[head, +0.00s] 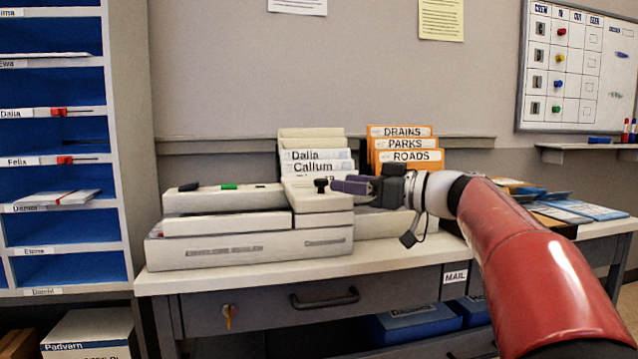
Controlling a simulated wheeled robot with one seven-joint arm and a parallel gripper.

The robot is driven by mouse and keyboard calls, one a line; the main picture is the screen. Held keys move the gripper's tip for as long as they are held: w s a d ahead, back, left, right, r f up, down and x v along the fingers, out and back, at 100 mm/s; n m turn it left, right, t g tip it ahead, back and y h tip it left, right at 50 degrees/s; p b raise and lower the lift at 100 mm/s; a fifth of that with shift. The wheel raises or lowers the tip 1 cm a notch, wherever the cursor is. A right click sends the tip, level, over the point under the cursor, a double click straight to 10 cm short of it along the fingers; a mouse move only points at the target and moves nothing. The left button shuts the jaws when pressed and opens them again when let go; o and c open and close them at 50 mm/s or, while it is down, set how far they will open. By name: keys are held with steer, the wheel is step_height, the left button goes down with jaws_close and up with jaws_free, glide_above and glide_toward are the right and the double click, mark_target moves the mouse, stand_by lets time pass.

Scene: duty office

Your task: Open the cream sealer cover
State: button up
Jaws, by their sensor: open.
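The cream sealer (248,250) stands on the desk, with lettering along its front. Its cover (317,203) appears to be the cream block at the right end, lying flat and closed. A black knob (321,184) stands up on the cover. My gripper (340,186) reaches in from the right with its purple fingers just right of the knob, at about its height. It is open, with nothing visible held. Whether the fingers touch the knob or are around it cannot be told from this view. The sealer's far right part is partly hidden behind my gripper.
Cream name folders (315,150) and orange folders (405,148) stand behind the sealer. A blue pigeonhole rack (125,130) is close on the left. Papers (575,210) lie on the desk's right. A closed drawer (270,305) with a key is below the desktop.

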mark_target(327, 181)
steer(key=x, duration=0.6)
steer(key=shift+w+a+p, duration=0.2)
steer(key=shift+a+p, duration=0.2)
jaws_close()
